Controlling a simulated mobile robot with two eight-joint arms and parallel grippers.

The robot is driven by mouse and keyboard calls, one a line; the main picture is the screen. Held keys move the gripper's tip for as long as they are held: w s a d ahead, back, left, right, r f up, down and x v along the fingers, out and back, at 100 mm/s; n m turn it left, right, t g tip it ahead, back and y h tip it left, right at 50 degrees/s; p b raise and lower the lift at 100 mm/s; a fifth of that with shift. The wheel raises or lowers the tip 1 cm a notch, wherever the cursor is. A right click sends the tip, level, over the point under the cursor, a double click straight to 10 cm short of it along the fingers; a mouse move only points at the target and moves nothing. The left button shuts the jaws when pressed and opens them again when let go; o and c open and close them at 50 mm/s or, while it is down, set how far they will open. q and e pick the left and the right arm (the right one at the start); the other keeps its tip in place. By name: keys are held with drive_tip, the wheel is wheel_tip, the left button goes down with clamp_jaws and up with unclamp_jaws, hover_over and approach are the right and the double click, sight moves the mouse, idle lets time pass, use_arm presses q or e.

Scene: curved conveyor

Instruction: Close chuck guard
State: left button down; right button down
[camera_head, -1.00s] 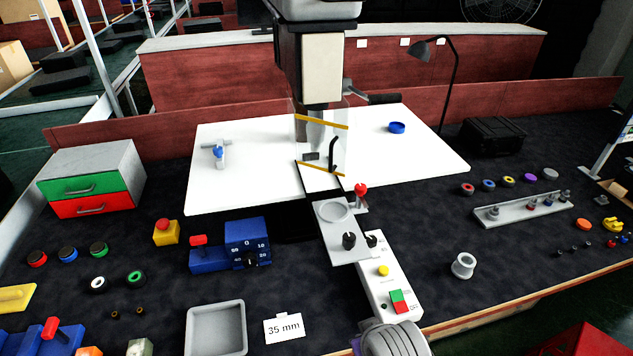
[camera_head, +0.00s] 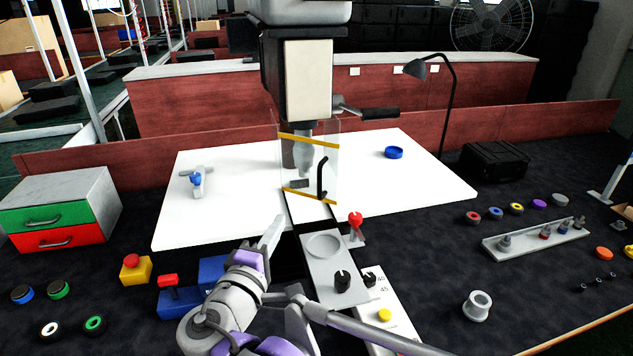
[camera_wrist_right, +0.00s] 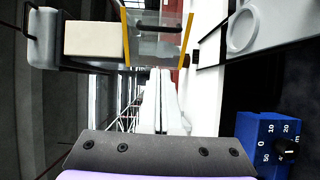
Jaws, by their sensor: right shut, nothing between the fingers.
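The chuck guard (camera_head: 328,161) is a clear panel with yellow strips along its top and bottom and a black curved handle (camera_head: 321,180). It hangs below the drill head, and the grey chuck (camera_head: 304,158) shows through or beside it. The guard also shows, turned sideways, in the right wrist view (camera_wrist_right: 158,46). My right gripper (camera_head: 275,231) is shut and empty, in front of the white table and to the lower left of the guard, apart from it. Its narrow fingers show in the right wrist view (camera_wrist_right: 160,101), pointing toward the guard's side. My left gripper is not in view.
The drill press head (camera_head: 308,70) has a side lever (camera_head: 378,113). A red-knobbed lever (camera_head: 355,220) and a grey plate (camera_head: 338,290) stand right of my arm. A blue dial block (camera_wrist_right: 270,142) is close by. The white table (camera_head: 400,175) is mostly clear.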

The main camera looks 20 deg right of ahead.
drive_tip(key=s+d+x, duration=0.1)
drive_tip(key=d+x, duration=0.1)
drive_tip(key=x, duration=1.1)
drive_tip(key=shift+s+r, duration=0.2)
drive_tip(key=shift+r, duration=0.05)
